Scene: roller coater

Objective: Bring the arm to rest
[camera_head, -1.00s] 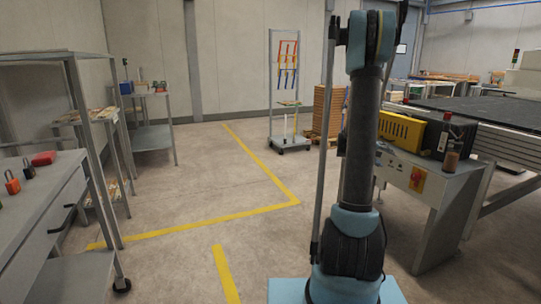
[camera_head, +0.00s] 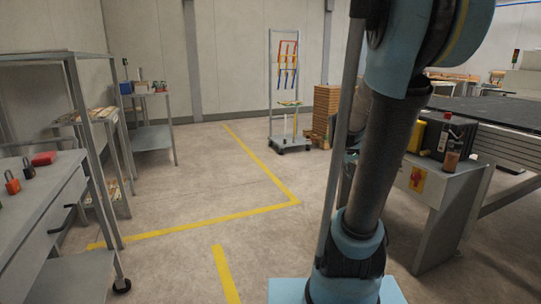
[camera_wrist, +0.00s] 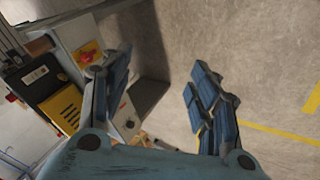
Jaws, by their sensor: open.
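My gripper (camera_wrist: 158,88) shows in the wrist view with its two blue-grey fingers spread apart and nothing between them. Bare concrete floor lies behind the right finger, and the machine cabinet (camera_wrist: 85,40) with its red and yellow switch lies behind the left one. In the head view my arm stands up from its light blue base and leans to the right toward the top. The gripper itself is outside the head view.
The grey machine cabinet (camera_head: 441,190) stands close to the right of my arm, beside the long dark conveyor (camera_head: 500,113). A workbench (camera_head: 50,215) with padlocks stands at the left. A tool cart (camera_head: 284,149) stands at the back. The marked floor between is clear.

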